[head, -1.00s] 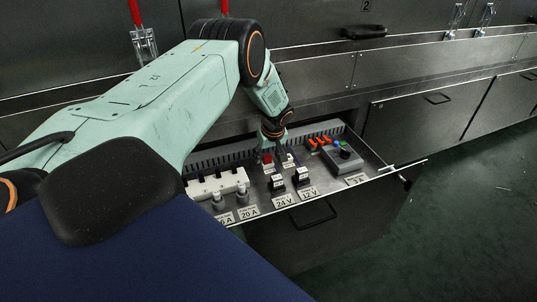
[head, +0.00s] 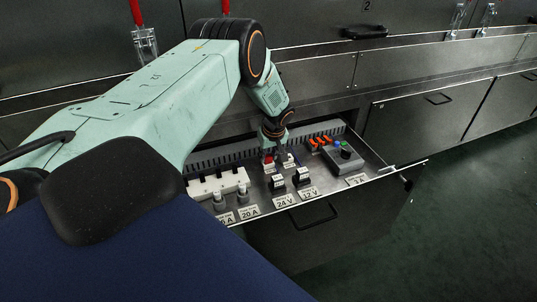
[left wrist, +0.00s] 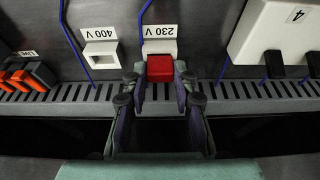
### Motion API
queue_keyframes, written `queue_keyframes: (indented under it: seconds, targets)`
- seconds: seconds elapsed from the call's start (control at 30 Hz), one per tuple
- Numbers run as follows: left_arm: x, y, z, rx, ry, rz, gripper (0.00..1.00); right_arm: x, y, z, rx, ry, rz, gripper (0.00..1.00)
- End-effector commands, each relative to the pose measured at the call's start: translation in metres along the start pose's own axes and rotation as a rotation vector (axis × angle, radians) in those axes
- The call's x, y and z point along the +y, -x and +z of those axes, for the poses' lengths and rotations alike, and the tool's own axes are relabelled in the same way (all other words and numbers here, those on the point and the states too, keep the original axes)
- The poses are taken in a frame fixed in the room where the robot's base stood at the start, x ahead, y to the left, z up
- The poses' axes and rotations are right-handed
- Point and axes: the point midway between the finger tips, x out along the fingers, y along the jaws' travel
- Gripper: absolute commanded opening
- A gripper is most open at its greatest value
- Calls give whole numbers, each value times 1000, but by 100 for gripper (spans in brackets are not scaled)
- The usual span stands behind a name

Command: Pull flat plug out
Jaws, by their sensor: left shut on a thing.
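The flat plug is a red block (left wrist: 160,68) at the white socket (left wrist: 160,45) marked 230 V in the left wrist view. In the head view the red plug (head: 268,158) shows as a small patch beside the fingertips. My left gripper (left wrist: 160,88) is shut on the plug, with one finger on each side of it. In the head view my left gripper (head: 279,155) reaches down into the open drawer. I cannot tell how deep the plug sits in its socket. My right gripper is not in view.
The white 400 V socket (left wrist: 101,52) beside it looks empty. Orange levers (left wrist: 27,76) and a white block (left wrist: 278,38) with black plugs flank the sockets. Blue cables run close to the fingers. A grey control box (head: 343,157) stands to the right in the drawer (head: 330,183).

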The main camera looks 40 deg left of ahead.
Motion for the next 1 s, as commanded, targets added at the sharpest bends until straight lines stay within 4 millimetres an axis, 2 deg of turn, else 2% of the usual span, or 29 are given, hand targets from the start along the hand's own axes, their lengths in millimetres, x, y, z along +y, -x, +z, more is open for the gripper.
queue_keyframes:
  seconds: [0.03,0.13,1.0]
  targets:
    - [0,0,0,0,0,-1,8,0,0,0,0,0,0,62]
    - [0,0,0,0,0,-1,0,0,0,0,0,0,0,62]
    - [0,6,-2,0,0,0,0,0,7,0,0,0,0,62]
